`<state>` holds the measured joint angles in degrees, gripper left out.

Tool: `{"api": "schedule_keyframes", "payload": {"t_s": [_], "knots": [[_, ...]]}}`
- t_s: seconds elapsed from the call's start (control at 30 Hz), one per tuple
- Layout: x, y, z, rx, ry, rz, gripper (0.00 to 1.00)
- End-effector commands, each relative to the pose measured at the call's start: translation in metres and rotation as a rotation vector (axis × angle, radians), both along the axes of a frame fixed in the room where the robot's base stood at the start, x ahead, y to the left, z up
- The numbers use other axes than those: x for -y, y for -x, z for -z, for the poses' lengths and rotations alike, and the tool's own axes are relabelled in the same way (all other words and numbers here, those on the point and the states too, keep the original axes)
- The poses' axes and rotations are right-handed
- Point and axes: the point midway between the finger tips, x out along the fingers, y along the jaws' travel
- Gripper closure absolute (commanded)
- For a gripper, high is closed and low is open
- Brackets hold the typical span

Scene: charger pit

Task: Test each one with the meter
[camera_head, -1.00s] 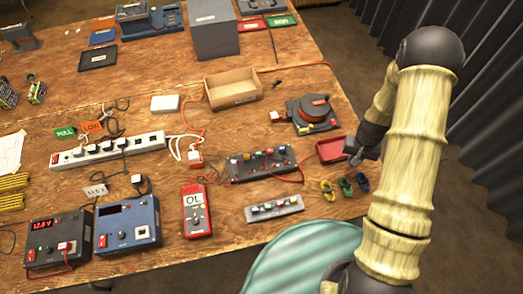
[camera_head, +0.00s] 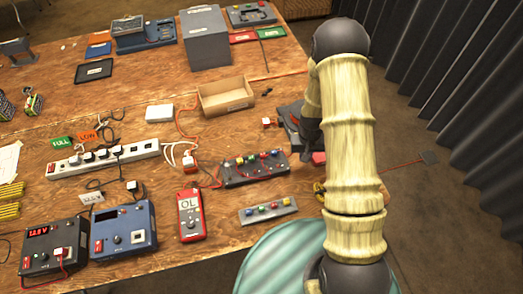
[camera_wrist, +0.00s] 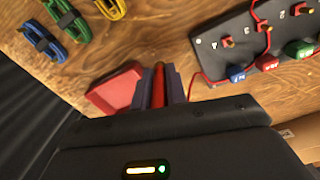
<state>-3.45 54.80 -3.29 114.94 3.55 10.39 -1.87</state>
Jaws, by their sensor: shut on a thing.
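My gripper (camera_wrist: 158,88) shows in the wrist view, with its fingers shut on a slim red-orange thing (camera_wrist: 159,75). I cannot tell exactly what it is. A grey rack (camera_head: 246,219) holds several small coloured pieces. A red tray (camera_wrist: 118,90) is just left of the fingers.
Blue (camera_wrist: 42,40), green (camera_wrist: 68,18) and yellow (camera_wrist: 112,7) coils lie near the tray. A curtain is at the right.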

Motion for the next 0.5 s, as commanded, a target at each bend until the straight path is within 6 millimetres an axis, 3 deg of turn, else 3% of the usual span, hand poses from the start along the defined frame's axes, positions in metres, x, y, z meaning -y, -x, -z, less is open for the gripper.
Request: {"api": "schedule_keyframes", "payload": {"t_s": [0.3,0.37,0.5], "knots": [[-0.003,0.000,-0.001,0.000,0.000,0.001,1.00],[-0.010,-0.001,-0.004,-0.001,-0.001,0.004,1.00],[-0.043,-0.001,-0.019,-0.004,-0.005,0.024,1.00]]}}
